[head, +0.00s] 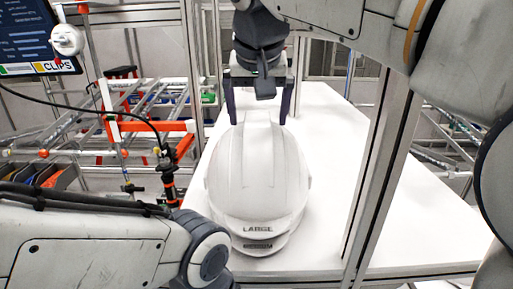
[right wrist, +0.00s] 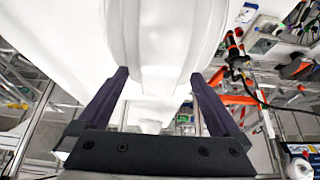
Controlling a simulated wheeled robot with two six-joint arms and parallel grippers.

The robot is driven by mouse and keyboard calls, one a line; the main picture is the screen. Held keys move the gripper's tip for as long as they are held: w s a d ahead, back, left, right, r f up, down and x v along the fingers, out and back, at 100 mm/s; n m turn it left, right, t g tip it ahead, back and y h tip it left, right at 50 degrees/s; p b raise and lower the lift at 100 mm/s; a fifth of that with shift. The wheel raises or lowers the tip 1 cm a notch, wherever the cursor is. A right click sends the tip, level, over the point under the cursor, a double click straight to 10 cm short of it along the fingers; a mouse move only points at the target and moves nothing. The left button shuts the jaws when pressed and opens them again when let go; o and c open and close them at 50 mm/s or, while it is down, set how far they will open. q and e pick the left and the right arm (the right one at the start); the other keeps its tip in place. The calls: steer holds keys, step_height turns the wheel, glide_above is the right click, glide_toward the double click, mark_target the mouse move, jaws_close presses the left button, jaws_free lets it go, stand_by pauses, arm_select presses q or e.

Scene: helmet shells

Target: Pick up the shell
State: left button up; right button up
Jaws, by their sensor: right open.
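White helmet shells (head: 257,178) sit on the white table, at the middle of the head view. They look nested, with one brim above another and a "LARGE" label on the front. My right gripper (head: 258,118) points down at the far end of the top shell, its two dark fingers apart on either side of the raised centre ridge. In the right wrist view the white shell (right wrist: 155,45) fills the top middle, beyond the open fingers (right wrist: 158,76). I cannot tell whether the fingers touch it. My left arm shows at lower left, but its gripper is out of view.
The white table (head: 325,130) has bare room to the right of and behind the shells. A metal post (head: 383,175) stands close on the right. An orange and metal rack (head: 150,127) and a screen (head: 30,38) are at the left.

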steer(key=shift+f, duration=0.2)
jaws_close()
steer(key=shift+r, duration=0.1)
